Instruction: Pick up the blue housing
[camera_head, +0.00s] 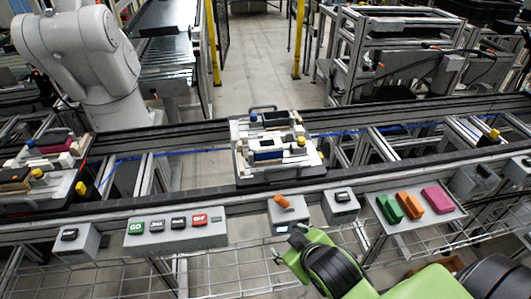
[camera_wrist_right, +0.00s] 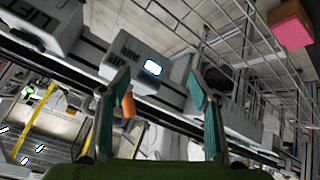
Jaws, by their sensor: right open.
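A dark blue part that looks like the blue housing (camera_head: 267,156) lies on the front part of the pallet fixture (camera_head: 250,177), in the middle of the conveyor in the head view. Its outline is small and partly hidden by lighter parts. My right gripper (camera_head: 287,245) is below the control boxes, nearer to me than the pallet and apart from the housing. In the right wrist view my right gripper (camera_wrist_right: 158,75) is open, with nothing between its two teal fingers. The blue housing cannot be made out in that view. My left gripper is not in view.
Control boxes line the near rail, one with an orange switch (camera_head: 283,201). A tray (camera_head: 400,224) at right holds green (camera_head: 389,208), orange (camera_head: 410,205) and pink (camera_head: 438,200) housings. Another loaded pallet (camera_head: 45,198) is at left. A white robot arm (camera_head: 80,55) stands behind the conveyor.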

